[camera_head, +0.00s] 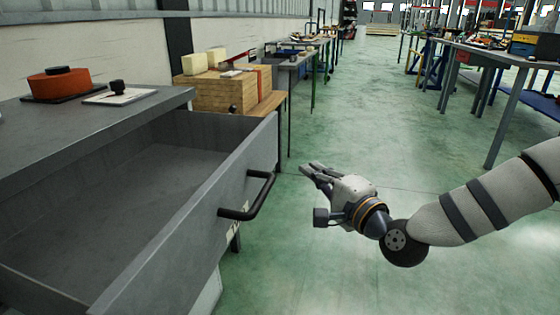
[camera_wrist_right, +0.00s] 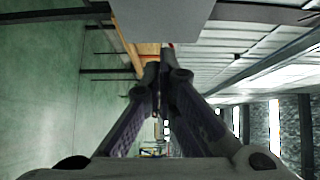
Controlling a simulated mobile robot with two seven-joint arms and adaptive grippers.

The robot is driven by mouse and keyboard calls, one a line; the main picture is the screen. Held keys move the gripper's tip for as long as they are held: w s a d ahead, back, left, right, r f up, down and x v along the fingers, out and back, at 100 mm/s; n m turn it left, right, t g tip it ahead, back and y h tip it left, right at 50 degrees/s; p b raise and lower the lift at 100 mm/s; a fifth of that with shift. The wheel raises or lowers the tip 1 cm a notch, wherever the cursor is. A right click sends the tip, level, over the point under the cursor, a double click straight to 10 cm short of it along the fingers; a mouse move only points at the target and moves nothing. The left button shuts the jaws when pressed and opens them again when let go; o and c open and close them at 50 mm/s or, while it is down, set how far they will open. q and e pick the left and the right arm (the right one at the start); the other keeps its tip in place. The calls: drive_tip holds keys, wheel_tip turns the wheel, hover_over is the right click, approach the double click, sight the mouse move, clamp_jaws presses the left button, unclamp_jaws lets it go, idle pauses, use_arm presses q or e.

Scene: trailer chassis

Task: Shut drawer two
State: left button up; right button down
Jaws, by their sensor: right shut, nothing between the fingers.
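A grey metal drawer (camera_head: 196,232) is pulled far out of a grey cabinet at the left of the head view. Its inside looks empty. A dark bar handle (camera_head: 262,197) sits on its front face. I cannot tell from any label which number this drawer has. My right gripper (camera_head: 306,168) is to the right of the handle, apart from it, with its fingers shut and pointing left. In the right wrist view the fingers (camera_wrist_right: 160,72) are together with nothing between them. A grey panel (camera_wrist_right: 165,18) shows beyond the fingertips. My left gripper is not in view.
The cabinet top (camera_head: 62,112) holds an orange round object (camera_head: 60,84) and a small plate with a black knob (camera_head: 119,94). A wooden block (camera_head: 221,92) stands on a bench behind. Green floor (camera_head: 400,120) is clear to the right, with workbenches beyond.

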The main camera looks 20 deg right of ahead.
approach(270, 151)
drive_tip(key=w+d, duration=0.2)
drive_tip(key=w, duration=0.1)
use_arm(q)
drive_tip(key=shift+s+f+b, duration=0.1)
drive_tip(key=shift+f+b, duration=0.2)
use_arm(e)
drive_tip(key=shift+w+a, duration=0.45)
drive_tip(key=shift+a, duration=0.2)
drive_tip(key=shift+w+a, duration=0.45)
drive_tip(key=shift+a, duration=0.25)
drive_tip(key=shift+a, duration=0.1)
